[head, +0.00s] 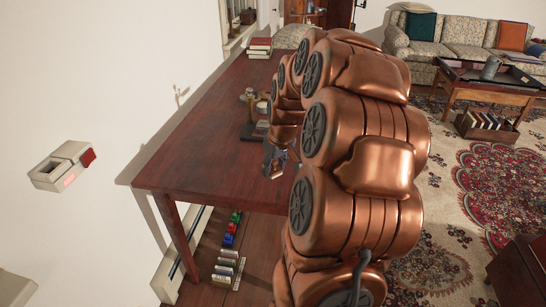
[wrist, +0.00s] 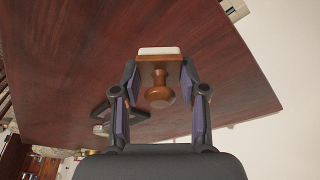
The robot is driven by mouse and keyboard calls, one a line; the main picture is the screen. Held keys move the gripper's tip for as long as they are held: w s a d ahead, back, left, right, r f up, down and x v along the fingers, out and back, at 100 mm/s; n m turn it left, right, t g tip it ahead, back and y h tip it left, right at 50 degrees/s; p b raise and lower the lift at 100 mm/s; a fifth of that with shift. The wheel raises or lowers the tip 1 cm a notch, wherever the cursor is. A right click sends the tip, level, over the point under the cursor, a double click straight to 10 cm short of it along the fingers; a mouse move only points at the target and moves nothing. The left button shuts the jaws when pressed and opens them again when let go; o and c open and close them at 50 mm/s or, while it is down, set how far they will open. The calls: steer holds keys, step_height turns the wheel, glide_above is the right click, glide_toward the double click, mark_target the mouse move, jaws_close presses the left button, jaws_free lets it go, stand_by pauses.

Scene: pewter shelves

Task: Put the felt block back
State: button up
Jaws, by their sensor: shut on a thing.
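The felt block (wrist: 158,74) is a small brown wooden block with a round turned knob and a pale felt strip along its far edge. My gripper (wrist: 159,80) is shut on it, with one finger against each side, in the wrist view. In the head view my gripper (head: 277,160) is over the dark red wooden table (head: 200,150), partly hidden by my copper arm. The block is too small there to make out clearly. I cannot tell how high it is above the table top.
A dark stand (head: 249,131) with a light-topped item behind it stands on the table near my gripper; a dark angular frame (wrist: 103,113) shows left of the block in the wrist view. Books (head: 260,46) lie at the far end. The table's left half is clear.

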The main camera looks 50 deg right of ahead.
steer(key=w+d, duration=0.4)
steer(key=w, duration=0.1)
steer(key=w+d+f, duration=0.1)
steer(key=w+d, duration=0.1)
steer(key=d, duration=0.1)
steer(key=shift+w+p, duration=0.15)
steer(key=shift+p, duration=0.2)
steer(key=shift+d+f, duration=0.1)
steer(key=shift+f, duration=1.6)
steer(key=shift+f, duration=0.2)
steer(key=o, duration=1.1)
steer(key=v, duration=1.2)
steer(key=shift+r, duration=0.15)
